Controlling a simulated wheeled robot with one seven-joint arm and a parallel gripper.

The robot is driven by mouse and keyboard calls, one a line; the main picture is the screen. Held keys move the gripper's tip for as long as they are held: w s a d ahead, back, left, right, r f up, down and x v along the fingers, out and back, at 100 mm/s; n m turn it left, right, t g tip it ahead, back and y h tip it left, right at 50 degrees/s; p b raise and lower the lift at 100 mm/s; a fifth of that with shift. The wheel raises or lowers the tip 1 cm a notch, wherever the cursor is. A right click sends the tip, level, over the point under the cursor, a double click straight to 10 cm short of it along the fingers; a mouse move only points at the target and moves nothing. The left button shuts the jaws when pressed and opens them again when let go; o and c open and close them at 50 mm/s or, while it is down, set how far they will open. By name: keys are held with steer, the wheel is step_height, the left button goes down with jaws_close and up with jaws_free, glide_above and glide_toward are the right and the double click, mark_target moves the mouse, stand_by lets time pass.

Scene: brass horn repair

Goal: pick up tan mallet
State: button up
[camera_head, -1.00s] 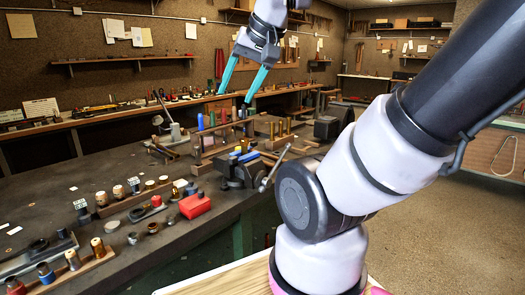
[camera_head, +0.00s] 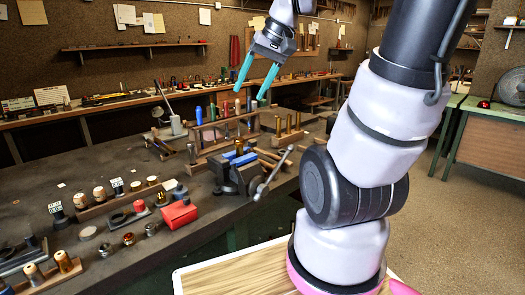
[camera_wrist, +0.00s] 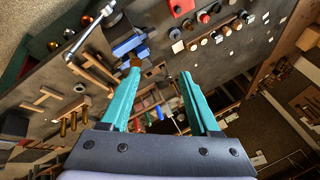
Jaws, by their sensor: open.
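My gripper (camera_head: 250,95) is open and empty, its teal fingers pointing down above the tool rack on the bench. In the wrist view my gripper (camera_wrist: 160,73) spans bench clutter, with nothing held between the fingers. Light wooden T-shaped pieces (camera_wrist: 48,94) lie on the bench at the left of the wrist view; they look like mallets, but I cannot tell which is the tan mallet. Wooden pieces (camera_head: 268,158) also show right of the vise in the head view, below and apart from my gripper.
A blue-jawed vise (camera_head: 236,172) stands at the bench's front edge. The tool rack (camera_head: 222,140) holds several upright coloured handles. A red box (camera_head: 180,213) and several small parts sit to the left. The dark bench (camera_head: 90,165) has bare room at centre left.

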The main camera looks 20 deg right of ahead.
steer(key=w+d+f+n+g+y, duration=0.1)
steer(key=w+d+f+y, duration=0.1)
steer(key=w+f, duration=0.25)
steer(key=w+d+f+y, duration=0.2)
steer(key=w+d+f, duration=0.1)
steer(key=w, duration=0.3)
steer(key=t+y, duration=0.1)
steer(key=t, duration=0.7)
glide_toward(270, 154)
steer(key=shift+m, duration=0.3)
steer(key=w+f, duration=0.1)
steer(key=w+a+f, duration=0.1)
steer(key=w, duration=0.2)
steer(key=shift+w+a+f, duration=0.2)
steer(key=shift+a+f, duration=0.1)
steer(key=shift+f, duration=0.1)
steer(key=shift+r+x, duration=0.2)
steer(key=shift+x, duration=1.15)
steer(key=shift+r+x, duration=0.2)
steer(key=shift+x, duration=1.15)
steer(key=shift+a, duration=0.2)
jaws_close()
